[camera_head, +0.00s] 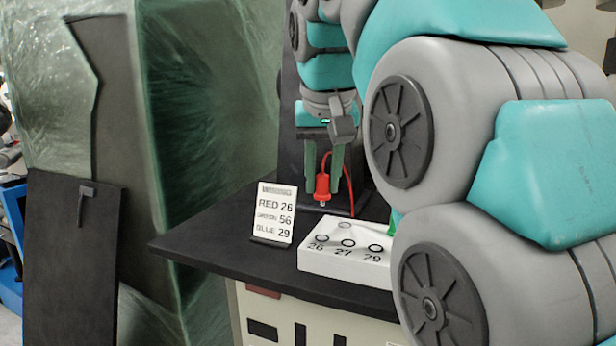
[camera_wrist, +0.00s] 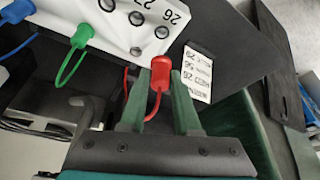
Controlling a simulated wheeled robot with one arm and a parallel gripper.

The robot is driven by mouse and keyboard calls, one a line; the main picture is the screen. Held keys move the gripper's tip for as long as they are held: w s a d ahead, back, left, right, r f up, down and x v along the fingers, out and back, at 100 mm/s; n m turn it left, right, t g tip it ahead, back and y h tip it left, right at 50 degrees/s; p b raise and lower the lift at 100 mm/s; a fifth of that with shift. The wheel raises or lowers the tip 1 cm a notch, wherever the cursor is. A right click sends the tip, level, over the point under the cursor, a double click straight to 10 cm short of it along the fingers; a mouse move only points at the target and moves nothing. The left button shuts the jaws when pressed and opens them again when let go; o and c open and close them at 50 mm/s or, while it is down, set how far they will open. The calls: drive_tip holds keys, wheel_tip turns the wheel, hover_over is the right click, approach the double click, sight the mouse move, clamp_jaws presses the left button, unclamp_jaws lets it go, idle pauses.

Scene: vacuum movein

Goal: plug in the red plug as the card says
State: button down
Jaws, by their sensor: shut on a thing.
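The red plug (camera_head: 322,188) is held between the fingertips of my gripper (camera_head: 325,180), prong down, above the table behind the white socket box. In the wrist view the red plug (camera_wrist: 161,70) sits between the two green fingers, its red cord looping back. The card (camera_head: 274,213) stands on the table left of the box and reads RED 26, a blurred green line apparently 56, BLUE 29. The white socket box (camera_head: 318,262) has round sockets; the left one is marked 26, the middle one apparently 27. The red plug is apart from the box.
In the wrist view a green plug (camera_wrist: 84,36) stands at the box and a blue plug (camera_wrist: 18,10) is at the corner. My arm hides the box's right end in the head view. The dark tabletop (camera_head: 215,240) is clear left of the card. A plastic-wrapped piece (camera_head: 210,110) stands behind.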

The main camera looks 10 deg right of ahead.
sight(323, 199)
drive_tip(key=shift+f+b, duration=0.9)
drive_tip(key=shift+f, duration=1.55)
drive_tip(key=shift+f+b, duration=0.5)
drive_tip(key=shift+f, duration=0.55)
idle(0.4)
drive_tip(key=c, duration=0.6)
unclamp_jaws()
drive_tip(key=shift+o, duration=0.2)
drive_tip(key=shift+v, duration=0.9)
drive_tip(key=p+v, duration=0.2)
drive_tip(key=v, duration=0.4)
drive_tip(key=shift+r, duration=0.1)
